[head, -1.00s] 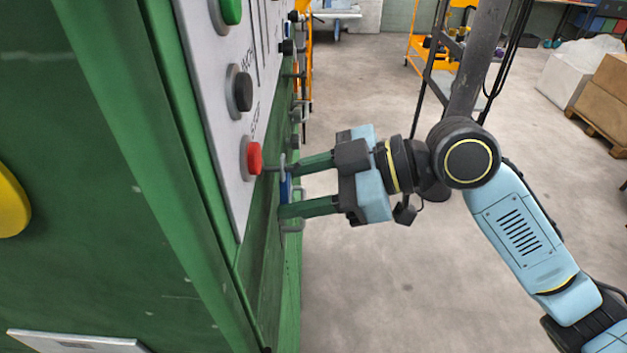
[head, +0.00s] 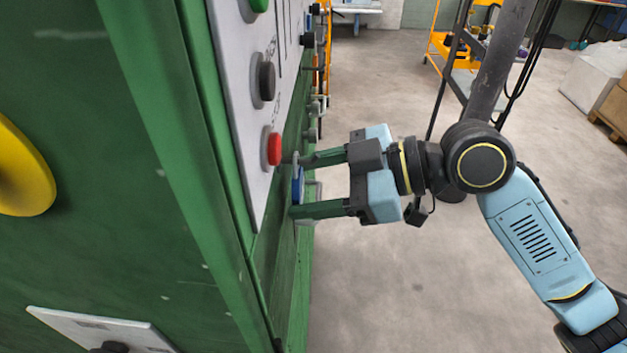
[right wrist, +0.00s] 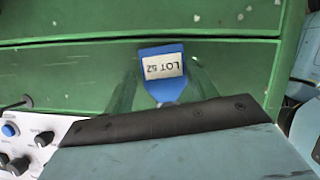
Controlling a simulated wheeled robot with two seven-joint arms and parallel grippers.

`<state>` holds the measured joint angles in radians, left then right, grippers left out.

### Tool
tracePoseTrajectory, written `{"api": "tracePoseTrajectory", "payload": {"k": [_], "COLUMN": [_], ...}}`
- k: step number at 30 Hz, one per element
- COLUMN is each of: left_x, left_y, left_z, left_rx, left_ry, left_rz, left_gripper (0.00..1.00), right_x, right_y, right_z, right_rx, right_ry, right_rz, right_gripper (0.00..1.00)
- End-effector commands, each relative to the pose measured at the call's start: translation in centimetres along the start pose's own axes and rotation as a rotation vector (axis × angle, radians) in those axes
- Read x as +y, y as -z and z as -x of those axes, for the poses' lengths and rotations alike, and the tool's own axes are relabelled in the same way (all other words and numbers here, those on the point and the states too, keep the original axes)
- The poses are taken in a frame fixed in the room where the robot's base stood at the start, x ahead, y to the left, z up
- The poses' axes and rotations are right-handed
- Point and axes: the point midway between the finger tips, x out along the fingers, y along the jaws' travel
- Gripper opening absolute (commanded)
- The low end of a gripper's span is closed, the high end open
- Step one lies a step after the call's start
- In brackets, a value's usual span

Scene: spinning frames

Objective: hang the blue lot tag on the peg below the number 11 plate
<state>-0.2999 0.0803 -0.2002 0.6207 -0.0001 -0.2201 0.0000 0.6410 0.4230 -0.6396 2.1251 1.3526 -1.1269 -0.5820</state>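The blue lot tag (head: 298,186) is at the green cabinet face, below the red button. In the right wrist view the tag (right wrist: 163,72) shows upside down, with a white label reading LOT 52. My right gripper (head: 299,185) has its two fingers apart, one above and one below the tag in the head view. In the wrist view they lie on either side of it, with narrow gaps. The tag's narrow end points toward my gripper body, which hides part of it. I cannot tell which peg it is on. The number 11 plate cannot be made out. My left gripper is not in view.
The green cabinet (head: 150,150) fills the left side. Its control panel has a red button (head: 272,148) and a black button (head: 265,80) just above my gripper. Several small pegs lie farther along the face. Open floor (head: 420,290) lies to the right.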

Motion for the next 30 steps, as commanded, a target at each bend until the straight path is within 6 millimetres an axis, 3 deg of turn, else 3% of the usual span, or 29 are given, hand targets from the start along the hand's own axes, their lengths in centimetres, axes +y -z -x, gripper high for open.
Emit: {"api": "tracePoseTrajectory", "payload": {"k": [3,17,23,30], "left_x": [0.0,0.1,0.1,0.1], "left_y": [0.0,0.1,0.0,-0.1], "left_z": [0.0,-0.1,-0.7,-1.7], "left_rx": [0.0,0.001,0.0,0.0], "left_ry": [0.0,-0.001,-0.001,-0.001], "left_rz": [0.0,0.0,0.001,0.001], "left_gripper": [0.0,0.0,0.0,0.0], "right_x": [0.0,0.0,0.0,0.1], "right_y": [0.0,-0.1,-0.2,-0.2], "right_z": [0.0,0.3,3.3,8.8], "right_rx": [0.0,-0.001,-0.004,-0.005], "right_ry": [0.0,-0.001,-0.003,-0.005], "right_rz": [0.0,0.0,0.002,0.001], "right_gripper": [0.72,0.72,0.72,0.72]}}
